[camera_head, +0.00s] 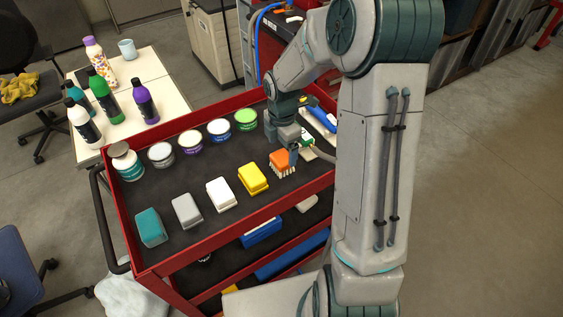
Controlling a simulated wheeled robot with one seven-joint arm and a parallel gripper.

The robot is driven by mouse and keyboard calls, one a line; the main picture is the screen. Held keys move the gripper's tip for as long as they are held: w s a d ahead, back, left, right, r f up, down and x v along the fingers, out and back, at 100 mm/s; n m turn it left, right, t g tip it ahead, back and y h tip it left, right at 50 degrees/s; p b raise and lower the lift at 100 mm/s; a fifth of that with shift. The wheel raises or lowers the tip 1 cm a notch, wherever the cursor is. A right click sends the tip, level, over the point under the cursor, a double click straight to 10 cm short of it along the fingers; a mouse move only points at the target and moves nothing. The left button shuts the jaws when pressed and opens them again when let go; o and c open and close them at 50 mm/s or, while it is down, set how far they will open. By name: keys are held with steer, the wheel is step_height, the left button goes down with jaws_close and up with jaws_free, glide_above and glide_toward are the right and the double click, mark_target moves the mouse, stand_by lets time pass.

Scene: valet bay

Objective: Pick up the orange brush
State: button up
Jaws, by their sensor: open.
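The orange brush (281,161) has an orange block top and pale bristles. One finger shows against the brush. Whether it touches the brush I cannot tell. My arm hides part of the cart's right end.
Yellow (253,178), white (220,194), grey (187,211) and teal (151,227) brushes stand left of it. Several round tins, such as the green-lidded one (245,119), line the back. A green-and-white item (307,139) lies close to my gripper. A white table (150,85) holds bottles.

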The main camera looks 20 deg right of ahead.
mark_target(282, 157)
steer(key=shift+w+f, duration=0.1)
steer(key=shift+f, duration=2.6)
steer(key=c, duration=1.1)
